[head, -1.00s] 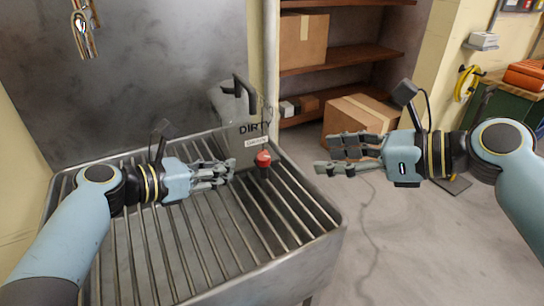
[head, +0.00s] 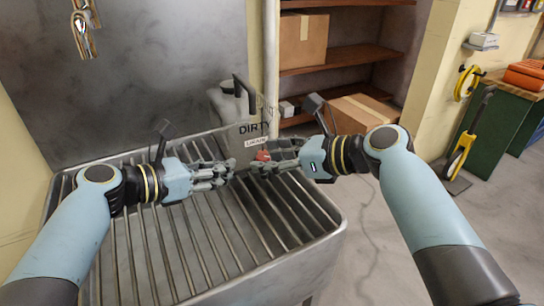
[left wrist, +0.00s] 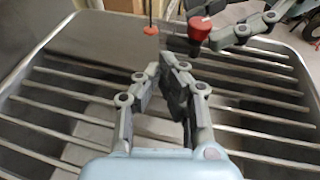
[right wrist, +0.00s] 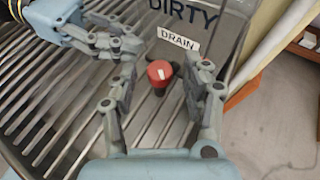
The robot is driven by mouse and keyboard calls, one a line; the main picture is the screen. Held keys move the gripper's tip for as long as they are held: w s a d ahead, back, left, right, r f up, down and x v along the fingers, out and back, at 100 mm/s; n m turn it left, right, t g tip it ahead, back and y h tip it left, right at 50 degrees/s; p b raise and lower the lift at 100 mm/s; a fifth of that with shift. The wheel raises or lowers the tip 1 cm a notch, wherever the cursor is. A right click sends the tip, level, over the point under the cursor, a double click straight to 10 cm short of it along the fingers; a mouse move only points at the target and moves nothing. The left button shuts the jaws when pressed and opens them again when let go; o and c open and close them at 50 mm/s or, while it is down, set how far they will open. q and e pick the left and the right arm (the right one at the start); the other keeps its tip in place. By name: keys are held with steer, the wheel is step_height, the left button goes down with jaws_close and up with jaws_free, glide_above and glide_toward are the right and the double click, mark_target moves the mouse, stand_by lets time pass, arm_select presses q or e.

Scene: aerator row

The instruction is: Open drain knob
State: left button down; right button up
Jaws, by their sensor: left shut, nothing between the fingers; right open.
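The red drain knob (right wrist: 160,72) sits under the "DRAIN" label at the front of the grey container marked "DIRTY" (head: 256,127). In the head view the knob (head: 263,155) is partly covered by my right fingers. My right gripper (head: 255,168) is open, with its fingers on either side of the knob in the right wrist view (right wrist: 170,88); I cannot tell whether they touch it. My left gripper (head: 230,173) is shut and empty, left of the knob over the slatted rack. In the left wrist view the knob (left wrist: 199,28) is beyond the left fingertips (left wrist: 165,65).
The slatted metal rack (head: 335,214) lies under both grippers. A pipe (head: 270,60) rises behind the container. Shelves with cardboard boxes (head: 303,40) stand behind, and a yellow-handled tool (head: 460,155) stands at right. The floor on the right is mostly clear.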

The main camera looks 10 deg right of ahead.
jaws_close()
steer(key=shift+n+g, duration=0.4)
steer(key=n+g+y, duration=0.2)
steer(key=n+g, duration=0.1)
steer(key=shift+w+d+g, duration=0.2)
steer(key=shift+w+g, duration=0.1)
steer(key=shift+w, duration=0.1)
steer(key=shift+w+n+g+y, duration=0.15)
steer(key=shift+n+g, duration=0.9)
steer(key=shift+g, duration=0.05)
steer(key=shift+w+n+g+y, duration=0.1)
steer(key=shift+n+g+y, duration=0.05)
steer(key=shift+n+g, duration=0.95)
